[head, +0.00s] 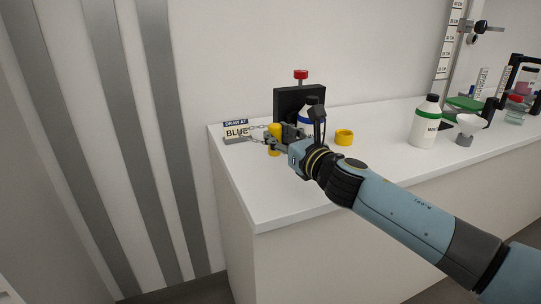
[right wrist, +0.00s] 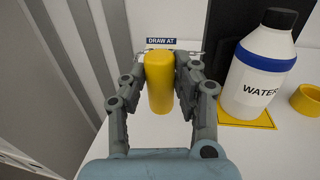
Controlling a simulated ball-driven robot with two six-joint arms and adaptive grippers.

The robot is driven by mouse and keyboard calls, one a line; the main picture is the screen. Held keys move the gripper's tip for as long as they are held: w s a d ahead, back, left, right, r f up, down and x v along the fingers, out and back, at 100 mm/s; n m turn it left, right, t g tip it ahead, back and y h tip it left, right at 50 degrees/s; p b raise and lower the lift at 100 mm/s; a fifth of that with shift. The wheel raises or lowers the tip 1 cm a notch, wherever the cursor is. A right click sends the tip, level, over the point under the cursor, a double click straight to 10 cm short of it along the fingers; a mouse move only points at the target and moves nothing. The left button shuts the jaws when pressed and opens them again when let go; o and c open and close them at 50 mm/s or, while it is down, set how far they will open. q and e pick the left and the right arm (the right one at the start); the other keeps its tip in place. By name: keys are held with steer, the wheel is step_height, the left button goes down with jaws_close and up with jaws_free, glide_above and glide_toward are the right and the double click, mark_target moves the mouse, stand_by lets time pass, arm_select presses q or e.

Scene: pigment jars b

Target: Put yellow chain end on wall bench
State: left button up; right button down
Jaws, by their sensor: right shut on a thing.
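The yellow chain end (head: 274,141) is an upright yellow cylinder near the left end of the white wall bench (head: 280,200). My right gripper (head: 276,145) is shut on it. In the right wrist view the yellow chain end (right wrist: 159,82) stands between the two grey fingers (right wrist: 159,95). A thin chain (head: 257,127) runs beside it near the small sign. I cannot tell whether its lower end touches the bench. My left gripper is not in view.
A sign reading "DRAW AT" (right wrist: 161,42) stands behind. A WATER bottle (right wrist: 259,75) on a yellow mat (right wrist: 246,120) is close on the right, with a yellow ring (head: 344,137) beyond. A green-banded bottle (head: 426,122) and a funnel (head: 469,123) stand farther right. The bench front is clear.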

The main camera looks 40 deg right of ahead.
steer(key=shift+w+a+f, duration=0.55)
steer(key=shift+a+f, duration=0.1)
step_height(320, 180, down, 4)
steer(key=b, duration=0.4)
steer(key=shift+f, duration=0.15)
steer(key=shift+r, duration=0.2)
steer(key=shift+f, duration=0.15)
steer(key=c, duration=1)
jaws_free()
